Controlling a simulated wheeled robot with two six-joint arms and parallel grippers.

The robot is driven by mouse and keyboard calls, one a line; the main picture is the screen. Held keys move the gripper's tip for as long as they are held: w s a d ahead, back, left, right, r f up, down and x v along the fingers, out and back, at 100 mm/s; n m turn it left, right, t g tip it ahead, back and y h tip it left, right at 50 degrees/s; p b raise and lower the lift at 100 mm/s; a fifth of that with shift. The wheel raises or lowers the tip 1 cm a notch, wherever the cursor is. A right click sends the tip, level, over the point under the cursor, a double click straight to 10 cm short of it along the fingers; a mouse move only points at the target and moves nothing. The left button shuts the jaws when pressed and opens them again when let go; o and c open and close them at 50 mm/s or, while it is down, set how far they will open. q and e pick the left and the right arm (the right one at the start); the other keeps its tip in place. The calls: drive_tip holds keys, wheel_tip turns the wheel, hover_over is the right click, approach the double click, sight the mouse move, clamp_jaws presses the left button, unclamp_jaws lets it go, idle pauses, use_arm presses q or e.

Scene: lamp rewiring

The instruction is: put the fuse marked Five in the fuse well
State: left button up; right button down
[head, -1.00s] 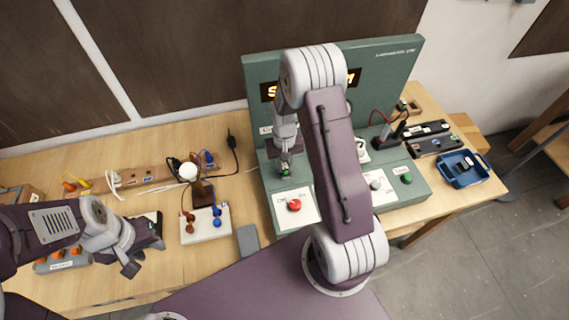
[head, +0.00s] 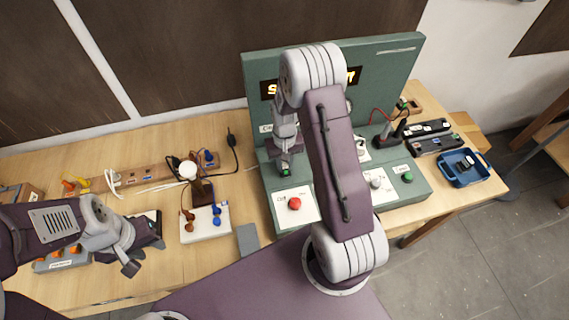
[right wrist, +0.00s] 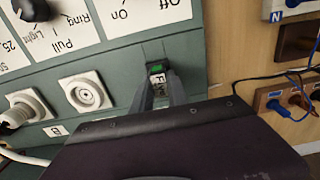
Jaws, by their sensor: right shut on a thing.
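The fuse marked Five (right wrist: 158,79) has a pale label and a green band. It is between the fingertips of my right gripper (right wrist: 157,88), which is shut on it. In the head view, my right gripper (head: 285,160) is over the left part of the green bench panel (head: 262,192), and the fuse's green end (head: 285,172) shows below it. The fuse is at or just above the panel face; I cannot tell whether it touches. The fuse well is not clearly visible, partly hidden by the fuse and fingers. My left gripper (head: 144,256) appears open and empty over the table's left side.
A red button (head: 295,203) is just below my right gripper. Round sockets (right wrist: 86,93) and a plug (right wrist: 22,112) are on the panel. A blue tray (head: 456,178) and black holders (head: 432,145) are at the right.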

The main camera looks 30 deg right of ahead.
sight(284, 164)
drive_tip(key=shift+f, duration=0.2)
drive_tip(key=c, duration=1.2)
unclamp_jaws()
drive_tip(key=shift+r, duration=0.1)
wheel_tip(284, 164, up, 9)
drive_tip(key=shift+f+b, duration=0.1)
drive_tip(key=shift+b, duration=0.8)
